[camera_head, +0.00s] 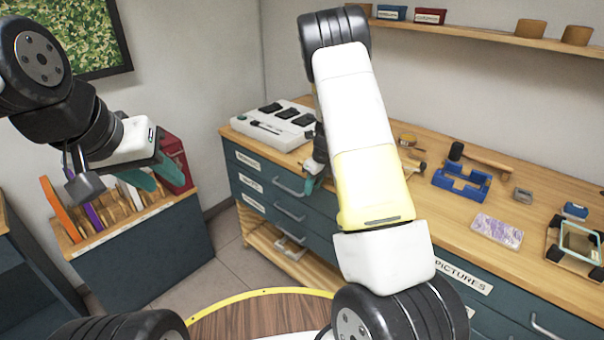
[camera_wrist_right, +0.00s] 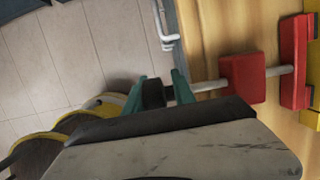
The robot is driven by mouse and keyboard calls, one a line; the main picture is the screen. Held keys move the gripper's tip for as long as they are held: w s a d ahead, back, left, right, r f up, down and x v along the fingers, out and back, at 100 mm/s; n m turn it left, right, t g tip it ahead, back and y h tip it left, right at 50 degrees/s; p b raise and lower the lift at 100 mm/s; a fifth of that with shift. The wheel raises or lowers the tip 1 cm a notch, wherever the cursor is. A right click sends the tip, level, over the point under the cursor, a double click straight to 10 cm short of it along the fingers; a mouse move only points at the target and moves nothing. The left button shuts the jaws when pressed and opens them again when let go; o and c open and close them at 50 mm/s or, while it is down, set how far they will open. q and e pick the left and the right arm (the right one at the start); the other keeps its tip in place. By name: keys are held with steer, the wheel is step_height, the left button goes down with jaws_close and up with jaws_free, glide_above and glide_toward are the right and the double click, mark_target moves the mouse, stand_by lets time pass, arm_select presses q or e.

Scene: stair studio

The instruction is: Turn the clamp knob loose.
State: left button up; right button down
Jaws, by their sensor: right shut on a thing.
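In the right wrist view the clamp has red blocks (camera_wrist_right: 242,79) on a grey rod (camera_wrist_right: 208,86) along the wooden bench edge. At the rod's left end is the black clamp knob (camera_wrist_right: 153,93). My right gripper (camera_wrist_right: 165,88) has its teal fingers on both sides of the knob and is shut on it. In the head view my right gripper (camera_head: 314,176) is at the bench's front edge, and my own arm hides most of the clamp area. My left gripper (camera_head: 153,176) is empty, its teal fingers apart, above the low cabinet at left.
The wooden bench (camera_head: 450,190) holds a white switch box (camera_head: 272,125), a hammer (camera_head: 478,157), a blue holder (camera_head: 462,182) and a patterned card (camera_head: 497,231). Drawer handles (camera_head: 288,187) stick out below. The low cabinet (camera_head: 150,255) holds upright books and a red box (camera_head: 174,163).

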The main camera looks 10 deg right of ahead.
steer(key=shift+s+d+r+g+h, duration=0.15)
steer(key=shift+s+g+h, duration=0.35)
steer(key=shift+g+h, duration=1.2)
steer(key=shift+s+d+r+g+h, duration=0.15)
steer(key=shift+s+g+h, duration=0.3)
steer(key=shift+g+h, duration=1.2)
steer(key=shift+s+d+r+g+h, duration=0.15)
steer(key=shift+s+g+h, duration=0.6)
steer(key=shift+g, duration=1.6)
steer(key=shift+w, duration=0.2)
steer(key=c, duration=1.2)
jaws_free()
steer(key=shift+c, duration=0.2)
steer(key=shift+r+h, duration=0.1)
steer(key=shift+h, duration=0.2)
steer(key=shift+w+d+r, duration=0.15)
steer(key=shift+d, duration=0.1)
